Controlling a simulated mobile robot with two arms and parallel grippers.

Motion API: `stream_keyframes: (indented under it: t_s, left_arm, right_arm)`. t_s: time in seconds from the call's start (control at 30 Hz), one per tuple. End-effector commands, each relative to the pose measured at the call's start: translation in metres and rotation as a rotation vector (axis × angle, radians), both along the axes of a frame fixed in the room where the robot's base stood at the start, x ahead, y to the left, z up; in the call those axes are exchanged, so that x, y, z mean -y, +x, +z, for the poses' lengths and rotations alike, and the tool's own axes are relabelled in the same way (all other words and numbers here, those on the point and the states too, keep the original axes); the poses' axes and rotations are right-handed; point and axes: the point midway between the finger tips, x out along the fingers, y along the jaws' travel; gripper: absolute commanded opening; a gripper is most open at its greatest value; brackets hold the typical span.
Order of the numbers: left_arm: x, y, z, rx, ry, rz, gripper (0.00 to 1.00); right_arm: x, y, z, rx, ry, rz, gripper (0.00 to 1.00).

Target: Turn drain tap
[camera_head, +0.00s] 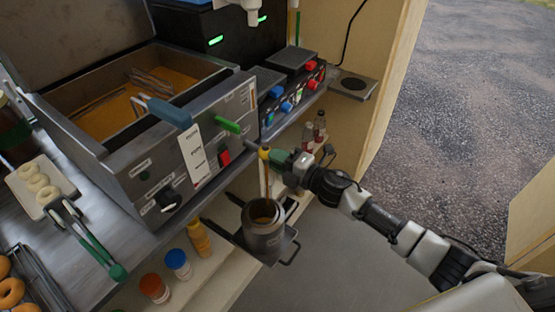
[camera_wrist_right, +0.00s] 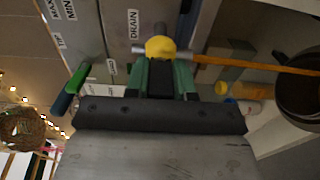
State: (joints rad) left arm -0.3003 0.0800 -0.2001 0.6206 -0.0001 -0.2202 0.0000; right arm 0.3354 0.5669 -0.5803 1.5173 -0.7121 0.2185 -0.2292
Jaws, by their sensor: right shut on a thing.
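The drain tap is a small yellow knob (camera_head: 265,153) on a metal spout at the front right of the steel fryer (camera_head: 125,168). My right gripper (camera_head: 281,158) is shut on the tap. In the right wrist view the tap (camera_wrist_right: 160,48) sits between the green fingertips (camera_wrist_right: 165,74), below the "DRAIN" label (camera_wrist_right: 133,24). A thin orange stream (camera_wrist_right: 240,63) runs from the tap to a dark metal pot (camera_head: 264,240), which stands below it with orange-brown liquid inside. My left gripper is not seen.
A blue basket handle (camera_head: 168,113) and a green-tipped lever (camera_head: 228,126) stick out from the fryer. Green-handled tongs (camera_head: 95,250) lie at the left. Small bottles (camera_head: 319,124) stand right of the tap.

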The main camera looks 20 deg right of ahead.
Motion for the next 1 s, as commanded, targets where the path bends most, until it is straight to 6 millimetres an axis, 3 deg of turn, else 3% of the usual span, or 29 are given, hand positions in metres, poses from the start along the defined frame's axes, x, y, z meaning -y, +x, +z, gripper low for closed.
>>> stream_keyframes:
  t_s: [0.1,0.13,0.27,0.67,1.0]
  left_arm:
    - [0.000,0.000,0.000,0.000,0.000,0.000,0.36]
    - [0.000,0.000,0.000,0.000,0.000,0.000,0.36]
    - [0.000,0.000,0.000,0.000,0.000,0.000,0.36]
    - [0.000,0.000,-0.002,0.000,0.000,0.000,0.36]
    - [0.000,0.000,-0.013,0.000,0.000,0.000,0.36]
  right_arm:
    - [0.000,-0.001,-0.002,-0.001,-0.003,0.001,0.00]
    - [0.000,-0.001,-0.002,-0.001,-0.003,0.001,0.28]
    - [0.000,0.000,-0.001,-0.001,-0.002,0.001,0.48]
    - [0.006,-0.007,-0.002,-0.001,0.000,0.000,0.49]
    - [0.046,-0.060,-0.004,-0.004,-0.002,0.001,0.49]
